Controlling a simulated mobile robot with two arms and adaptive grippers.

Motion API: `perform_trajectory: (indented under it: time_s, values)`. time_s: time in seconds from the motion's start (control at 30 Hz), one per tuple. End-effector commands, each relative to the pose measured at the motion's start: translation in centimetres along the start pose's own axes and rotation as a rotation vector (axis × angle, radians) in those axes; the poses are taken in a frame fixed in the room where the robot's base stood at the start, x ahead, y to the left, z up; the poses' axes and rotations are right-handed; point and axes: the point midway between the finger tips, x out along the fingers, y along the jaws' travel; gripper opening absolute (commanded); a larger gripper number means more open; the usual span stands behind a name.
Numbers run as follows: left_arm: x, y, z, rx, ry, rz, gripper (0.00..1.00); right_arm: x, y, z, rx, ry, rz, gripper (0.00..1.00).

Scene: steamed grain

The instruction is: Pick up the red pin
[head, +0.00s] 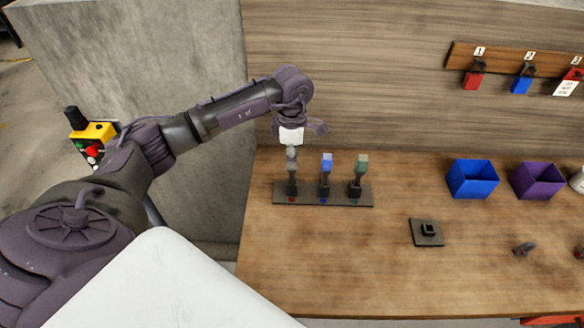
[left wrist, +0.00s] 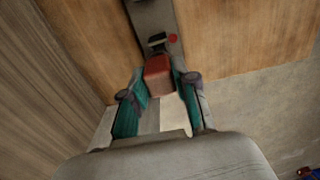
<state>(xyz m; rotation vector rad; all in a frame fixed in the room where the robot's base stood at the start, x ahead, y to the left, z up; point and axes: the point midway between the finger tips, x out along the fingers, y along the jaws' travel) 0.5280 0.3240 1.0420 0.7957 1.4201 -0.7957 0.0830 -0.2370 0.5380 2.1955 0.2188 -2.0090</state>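The red pin (left wrist: 158,76) shows its red block top in the left wrist view, between the two fingers of my left gripper (left wrist: 158,80). The fingers lie very close along both sides of it; whether they press on it I cannot tell. In the head view my left gripper (head: 291,149) points down over the leftmost place of a dark rack (head: 340,201). The dark stem of the red pin (head: 292,187) stands upright there, and its red top is hidden by the gripper. My right gripper is not in view.
A blue-topped pin (head: 326,163) and a green-topped pin (head: 361,164) stand close to the right in the same rack. A dark square base (head: 427,233), a blue bin (head: 472,179) and a purple bin (head: 537,181) are farther right. The front of the table is clear.

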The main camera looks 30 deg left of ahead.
Motion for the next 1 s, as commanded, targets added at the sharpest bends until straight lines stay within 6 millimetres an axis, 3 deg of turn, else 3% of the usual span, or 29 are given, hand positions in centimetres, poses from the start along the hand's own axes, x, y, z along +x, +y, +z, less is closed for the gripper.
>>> perform_trajectory:
  time_s: [0.07, 0.47, 0.8, 1.0]
  values:
    - [0.0, 0.0, 0.0, 0.000, 0.000, 0.000, 0.00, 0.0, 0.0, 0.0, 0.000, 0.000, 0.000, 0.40]
    - [-0.7, 0.1, 0.0, -0.001, -0.001, 0.004, 0.00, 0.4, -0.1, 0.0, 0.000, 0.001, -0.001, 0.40]
    - [-6.9, 0.1, 0.1, -0.001, -0.003, 0.006, 0.00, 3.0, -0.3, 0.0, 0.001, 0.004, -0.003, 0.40]
    - [-9.8, 0.1, 0.1, 0.000, -0.003, 0.003, 0.00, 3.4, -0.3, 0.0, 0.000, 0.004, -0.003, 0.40]
